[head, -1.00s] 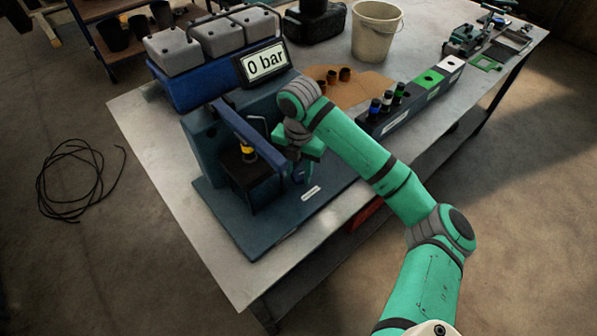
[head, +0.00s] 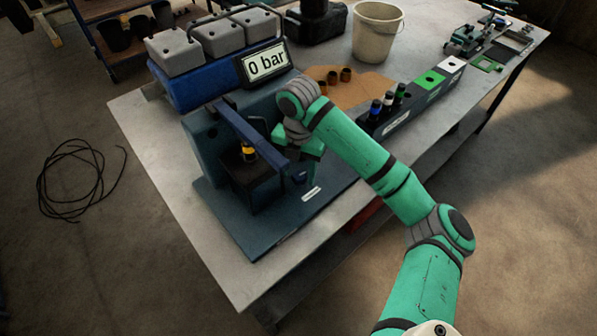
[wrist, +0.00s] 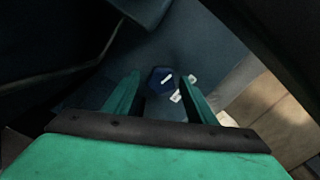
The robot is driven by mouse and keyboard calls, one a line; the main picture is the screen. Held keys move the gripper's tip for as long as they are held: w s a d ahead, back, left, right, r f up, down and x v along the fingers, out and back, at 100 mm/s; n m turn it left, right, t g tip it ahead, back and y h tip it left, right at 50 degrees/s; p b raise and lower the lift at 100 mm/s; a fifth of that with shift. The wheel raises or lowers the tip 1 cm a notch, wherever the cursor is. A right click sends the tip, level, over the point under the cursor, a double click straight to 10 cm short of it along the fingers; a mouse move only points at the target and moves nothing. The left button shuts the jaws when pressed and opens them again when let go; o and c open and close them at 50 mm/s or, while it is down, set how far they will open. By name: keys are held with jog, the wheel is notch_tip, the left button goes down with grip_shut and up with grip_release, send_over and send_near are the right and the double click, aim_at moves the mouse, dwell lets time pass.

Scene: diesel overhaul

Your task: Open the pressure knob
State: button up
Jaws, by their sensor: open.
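The pressure knob is a small dark blue knob (wrist: 160,79) with a white line on top. In the wrist view it sits beyond my fingertips, roughly centred between them. In the head view the knob (head: 300,177) is low at the right side of the blue test stand (head: 212,150), close to a white label. My gripper (head: 299,160) hangs just above it, partly hidden by my arm. In the wrist view my gripper (wrist: 163,92) is open and empty, with one finger to each side of the knob. I see no contact with it.
The stand's display (head: 264,64) reads 0 bar. A blue lever (head: 248,134) and an injector with a yellow band (head: 248,152) are left of my gripper. A tool rack (head: 412,103) is to the right. The table's front left is clear.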

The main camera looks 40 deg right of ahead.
aim_at(299, 175)
notch_tip(299, 175, up, 11)
jog(key=shift+f, duration=0.15)
jog(key=shift+d, duration=0.1)
dwell(0.5)
